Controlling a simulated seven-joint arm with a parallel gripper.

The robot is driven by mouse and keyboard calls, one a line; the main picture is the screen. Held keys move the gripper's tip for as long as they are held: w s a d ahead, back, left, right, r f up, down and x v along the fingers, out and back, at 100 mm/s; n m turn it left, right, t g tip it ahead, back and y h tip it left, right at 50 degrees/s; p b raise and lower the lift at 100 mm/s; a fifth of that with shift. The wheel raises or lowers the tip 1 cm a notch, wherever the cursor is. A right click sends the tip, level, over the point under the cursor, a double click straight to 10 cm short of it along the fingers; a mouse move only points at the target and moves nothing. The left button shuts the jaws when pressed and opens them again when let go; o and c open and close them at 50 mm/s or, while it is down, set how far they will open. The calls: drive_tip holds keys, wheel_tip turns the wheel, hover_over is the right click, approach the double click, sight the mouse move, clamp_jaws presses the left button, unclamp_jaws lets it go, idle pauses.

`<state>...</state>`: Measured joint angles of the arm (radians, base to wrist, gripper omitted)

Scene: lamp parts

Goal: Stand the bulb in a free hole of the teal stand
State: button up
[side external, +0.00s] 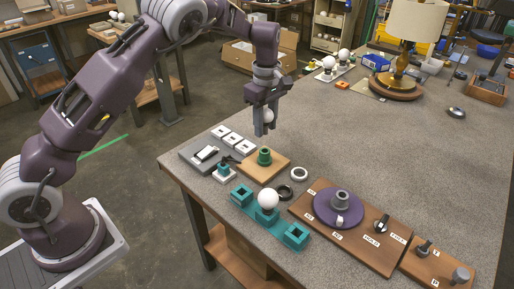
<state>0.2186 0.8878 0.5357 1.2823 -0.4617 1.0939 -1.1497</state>
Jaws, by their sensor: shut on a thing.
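My gripper (264,130) points down above the back left part of the table, shut on a white round bulb (268,116). The fingers partly cover the bulb, and its lower end is hard to make out. The teal stand (282,222) lies near the front edge of the table, below and in front of my gripper. Another white bulb (268,200) stands upright in its middle place. The square holes at its left end (241,194) and right end (296,235) look empty.
A wooden block with a green socket (264,157) is below my gripper. A white ring (299,173) and a black ring (284,191) lie nearby. A board with a purple disc (338,208) is right of the stand. A lamp (405,60) stands far back; mid-table is clear.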

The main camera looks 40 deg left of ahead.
drive_tip(key=s+d+f, duration=0.2)
drive_tip(key=s, duration=0.5)
drive_tip(key=s+d+f, duration=0.1)
drive_tip(key=s+d, duration=0.2)
drive_tip(key=s, duration=0.4)
drive_tip(key=shift+n, duration=0.3)
drive_tip(key=shift+a+f, duration=0.15)
drive_tip(key=shift+f, duration=1.15)
drive_tip(key=shift+a+f, duration=0.1)
drive_tip(key=shift+f, duration=1.2)
drive_tip(key=shift+f, duration=0.1)
drive_tip(key=shift+f, duration=0.45)
drive_tip(key=o, duration=1.2)
